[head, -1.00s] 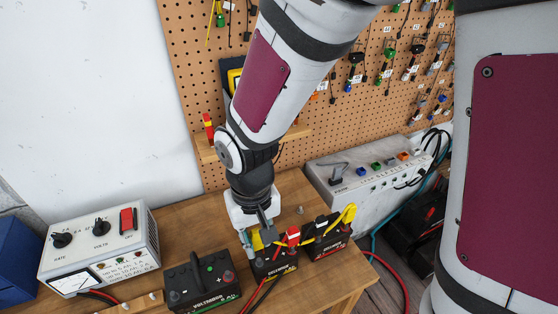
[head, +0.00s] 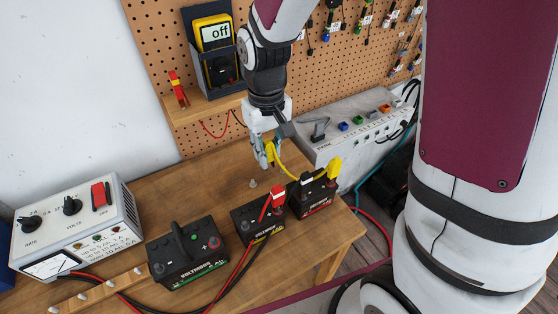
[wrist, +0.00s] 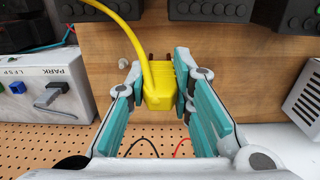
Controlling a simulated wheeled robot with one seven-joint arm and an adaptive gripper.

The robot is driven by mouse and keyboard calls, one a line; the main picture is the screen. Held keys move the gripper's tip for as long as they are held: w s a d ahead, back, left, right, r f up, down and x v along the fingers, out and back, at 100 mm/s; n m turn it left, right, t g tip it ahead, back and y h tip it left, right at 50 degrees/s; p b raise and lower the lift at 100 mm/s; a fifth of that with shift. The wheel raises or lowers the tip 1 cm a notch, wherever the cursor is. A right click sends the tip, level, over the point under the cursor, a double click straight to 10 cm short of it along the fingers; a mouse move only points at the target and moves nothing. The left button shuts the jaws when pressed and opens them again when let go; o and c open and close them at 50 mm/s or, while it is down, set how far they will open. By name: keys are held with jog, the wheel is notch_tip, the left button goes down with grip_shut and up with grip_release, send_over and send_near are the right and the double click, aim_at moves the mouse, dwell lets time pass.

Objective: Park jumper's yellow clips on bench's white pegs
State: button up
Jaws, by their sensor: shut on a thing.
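My gripper (head: 263,158) is shut on one yellow clip (head: 271,152) of the jumper, above the back of the bench. In the wrist view the clip (wrist: 160,88) sits between the teal finger pads, with its yellow cable running up. The other yellow clip (head: 335,168) is at the right battery (head: 318,203), joined by the yellow cable (head: 291,166). Small white pegs (head: 138,271) stand on a wooden strip (head: 125,281) at the bench's lower left, partly cut off by the frame. I see no clip on the visible ones.
The middle battery (head: 250,226) carries a red clip (head: 277,199). A left battery (head: 187,252) and a charger (head: 85,232) stand nearer the strip. A small grey post (head: 253,183) rises behind the batteries. A grey control box (head: 350,130) stands right. Red and black cables cross the bench front.

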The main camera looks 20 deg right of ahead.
jog(key=w+d+b, duration=0.2)
jog(key=w+d, duration=0.4)
jog(key=w, duration=0.1)
jog(key=b, duration=0.4)
send_over(283, 166)
notch_tip(283, 166, down, 8)
jog(key=shift+d+f, duration=0.1)
jog(key=shift+f, duration=0.75)
jog(key=shift+f, duration=0.1)
jog(key=shift+f+b, duration=0.55)
jog(key=shift+f, duration=0.5)
jog(key=o, duration=0.9)
